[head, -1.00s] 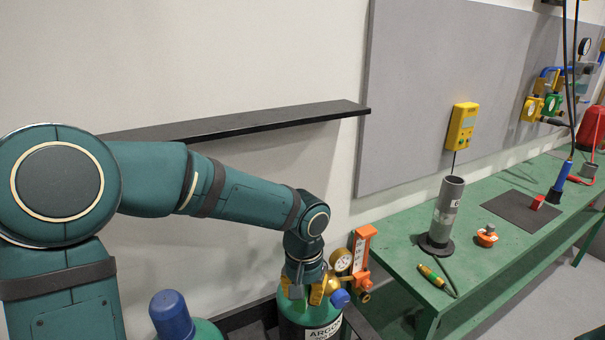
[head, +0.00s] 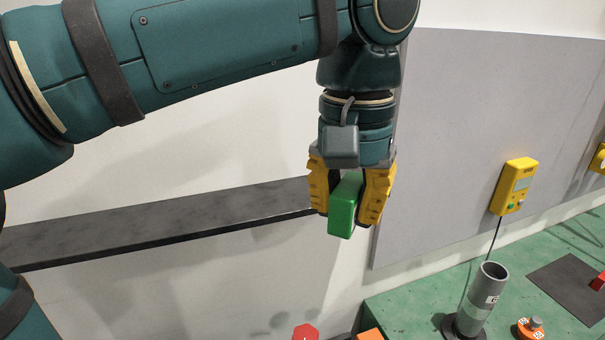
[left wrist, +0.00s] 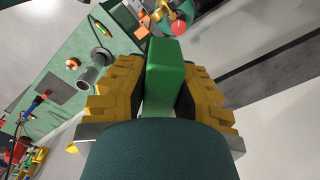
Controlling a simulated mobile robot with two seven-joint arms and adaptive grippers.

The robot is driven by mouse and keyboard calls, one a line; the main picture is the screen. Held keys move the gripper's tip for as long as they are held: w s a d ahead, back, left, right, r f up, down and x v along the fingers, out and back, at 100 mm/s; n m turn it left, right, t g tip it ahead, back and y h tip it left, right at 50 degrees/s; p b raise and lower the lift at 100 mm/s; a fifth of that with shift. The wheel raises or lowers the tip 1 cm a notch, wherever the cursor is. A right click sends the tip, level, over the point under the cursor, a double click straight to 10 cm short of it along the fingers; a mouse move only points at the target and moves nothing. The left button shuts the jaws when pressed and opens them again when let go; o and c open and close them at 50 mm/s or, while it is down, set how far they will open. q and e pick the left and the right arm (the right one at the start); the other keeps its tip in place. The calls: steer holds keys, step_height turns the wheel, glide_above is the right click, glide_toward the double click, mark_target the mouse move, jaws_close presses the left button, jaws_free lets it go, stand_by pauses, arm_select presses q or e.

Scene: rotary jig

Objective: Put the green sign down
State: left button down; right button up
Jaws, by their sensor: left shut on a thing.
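My left gripper (head: 351,190) is shut on the green sign (head: 344,208), a small green block-like piece held between its yellow fingers. The sign is in the air, in front of the pale wall near the right end of the dark shelf (head: 180,222). In the left wrist view the sign (left wrist: 165,78) stands between the two yellow fingers of the gripper (left wrist: 166,85). Any writing on it does not show. My right gripper is not in view.
The green bench (head: 415,300) at the lower right carries a grey tube (head: 481,300), an orange object (head: 531,328) and a dark mat (head: 575,290). A yellow device (head: 514,186) hangs on the grey panel (head: 450,130). A red knob (head: 305,332) shows at the bottom edge.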

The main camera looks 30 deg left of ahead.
arm_select(q)
steer(key=p, duration=0.2)
glide_above(294, 194)
step_height(294, 194, down, 3)
steer(key=shift+r, duration=0.2)
steer(key=shift+s+d+f+b, duration=0.1)
steer(key=shift+f+b, duration=0.2)
steer(key=shift+f, duration=1.95)
steer(key=shift+f, duration=0.15)
steer(key=c, duration=0.9)
jaws_free()
steer(key=shift+c, duration=0.2)
